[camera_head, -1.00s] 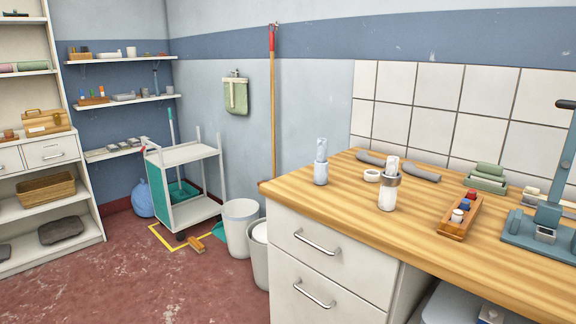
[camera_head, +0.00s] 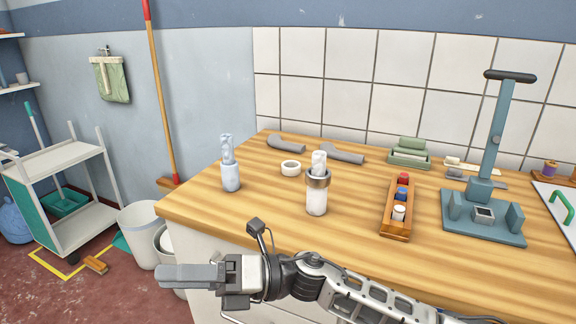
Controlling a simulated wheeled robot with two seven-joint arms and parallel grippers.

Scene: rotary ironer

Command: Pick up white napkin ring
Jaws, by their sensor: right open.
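The white napkin ring (camera_head: 291,167) lies on the wooden worktop (camera_head: 262,208), toward the back left. It is a short white band. Just in front and to its right, a white jar (camera_head: 316,202) holds an upright rolled white cloth with a grey-brown ring (camera_head: 318,178) around it. My right gripper (camera_head: 172,276) is open and empty, in front of the worktop's left front edge. It points left and is well apart from the napkin ring. My left gripper is out of view.
A pale blue jar with a rolled cloth (camera_head: 230,177) stands left of the ring. Grey rolls (camera_head: 342,154) lie behind it. A wooden tray of small bottles (camera_head: 397,222) and a blue-grey press (camera_head: 484,220) stand right. The front left worktop is clear.

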